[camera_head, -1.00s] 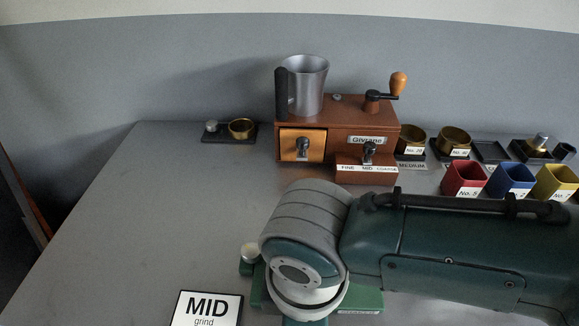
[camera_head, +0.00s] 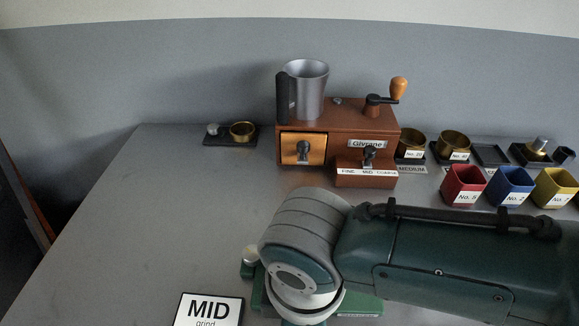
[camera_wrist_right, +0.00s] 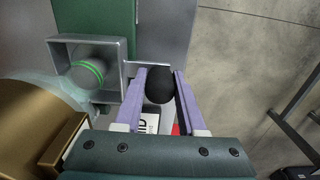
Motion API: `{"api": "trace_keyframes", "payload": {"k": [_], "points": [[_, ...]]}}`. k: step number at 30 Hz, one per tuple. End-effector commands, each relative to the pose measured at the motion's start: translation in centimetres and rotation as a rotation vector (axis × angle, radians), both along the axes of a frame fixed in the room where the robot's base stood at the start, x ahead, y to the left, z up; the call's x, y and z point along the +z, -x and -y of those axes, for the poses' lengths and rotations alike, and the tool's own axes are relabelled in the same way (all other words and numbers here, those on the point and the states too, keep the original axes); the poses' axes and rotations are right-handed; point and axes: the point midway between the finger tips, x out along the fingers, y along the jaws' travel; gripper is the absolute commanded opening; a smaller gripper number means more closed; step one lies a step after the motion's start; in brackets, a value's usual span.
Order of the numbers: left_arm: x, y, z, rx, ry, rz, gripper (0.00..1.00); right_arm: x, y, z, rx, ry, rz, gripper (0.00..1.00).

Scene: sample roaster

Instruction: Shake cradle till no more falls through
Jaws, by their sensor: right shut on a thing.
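In the right wrist view, my right gripper (camera_wrist_right: 161,72) has its two pale fingers closed around a black knob (camera_wrist_right: 160,86). The knob adjoins a grey frame, apparently the cradle (camera_wrist_right: 117,53), with a dark round piece with a green ring inside it. A brass cup (camera_wrist_right: 35,125) is at the lower left. A green base (camera_wrist_right: 80,20) lies beyond the frame. In the head view, my right arm hides the gripper and most of the green base (camera_head: 362,304). I cannot see whether anything falls through. My left gripper is out of view.
A brown grinder (camera_head: 340,125) with a metal cup (camera_head: 310,88) stands at the back. Red (camera_head: 464,184), blue (camera_head: 511,186) and yellow (camera_head: 556,187) bins stand at the right. A MID card (camera_head: 209,309) lies at the front. The left of the table is clear.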

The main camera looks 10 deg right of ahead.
Motion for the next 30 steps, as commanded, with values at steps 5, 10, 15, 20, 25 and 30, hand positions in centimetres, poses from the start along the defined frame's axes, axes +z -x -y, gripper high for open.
{"api": "trace_keyframes", "payload": {"k": [5,10,15,20,25,30], "points": [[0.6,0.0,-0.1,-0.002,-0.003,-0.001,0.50,0.2,0.2,0.6,-0.003,0.005,-0.004,0.00],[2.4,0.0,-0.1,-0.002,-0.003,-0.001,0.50,0.4,1.0,3.4,-0.004,0.007,-0.004,0.00],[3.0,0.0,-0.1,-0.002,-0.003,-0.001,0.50,0.1,1.5,5.0,-0.002,0.005,-0.003,0.00],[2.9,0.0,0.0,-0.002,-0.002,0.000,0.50,0.0,1.5,5.1,0.000,0.003,-0.002,0.00],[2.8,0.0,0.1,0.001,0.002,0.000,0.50,0.0,1.5,5.0,0.000,0.002,-0.002,0.00],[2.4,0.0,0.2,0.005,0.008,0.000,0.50,-0.2,1.2,4.1,0.000,0.000,-0.001,0.00]]}}
